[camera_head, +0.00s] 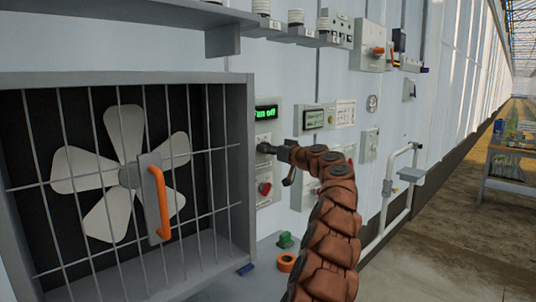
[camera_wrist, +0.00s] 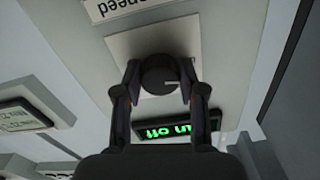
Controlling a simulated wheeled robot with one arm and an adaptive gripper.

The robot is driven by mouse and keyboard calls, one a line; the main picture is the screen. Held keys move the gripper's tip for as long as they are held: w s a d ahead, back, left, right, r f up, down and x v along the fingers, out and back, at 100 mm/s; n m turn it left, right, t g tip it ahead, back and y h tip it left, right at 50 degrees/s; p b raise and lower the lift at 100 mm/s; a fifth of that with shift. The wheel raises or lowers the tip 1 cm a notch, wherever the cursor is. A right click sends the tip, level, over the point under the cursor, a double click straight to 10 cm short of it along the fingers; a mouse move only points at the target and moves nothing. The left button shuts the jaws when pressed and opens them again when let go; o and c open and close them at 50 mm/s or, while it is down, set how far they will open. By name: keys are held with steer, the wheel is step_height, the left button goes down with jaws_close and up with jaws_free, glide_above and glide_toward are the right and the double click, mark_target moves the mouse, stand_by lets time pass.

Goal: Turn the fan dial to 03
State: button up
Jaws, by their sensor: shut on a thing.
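The fan dial (camera_wrist: 160,75) is a dark round knob with a pale pointer line, on a light plate below a green display. My gripper (camera_wrist: 160,88) has one finger on each side of the dial and is shut on it. In the head view my gripper (camera_head: 268,148) reaches the panel from the right and mostly hides the dial. The green display (camera_head: 266,113) reads "Fan off"; it appears upside down behind the gripper in the wrist view (camera_wrist: 178,126). The dial's numbers are not readable.
The caged fan (camera_head: 125,175) with an orange handle (camera_head: 160,203) is at left. A red knob (camera_head: 265,188) sits below the dial. Another display box (camera_head: 314,119) is to the right.

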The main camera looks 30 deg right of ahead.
steer(key=shift+r+m+p, duration=0.15)
steer(key=shift+m+p, duration=9.9)
steer(key=shift+m, duration=6.75)
steer(key=o, duration=1.2)
steer(key=shift+c, duration=0.2)
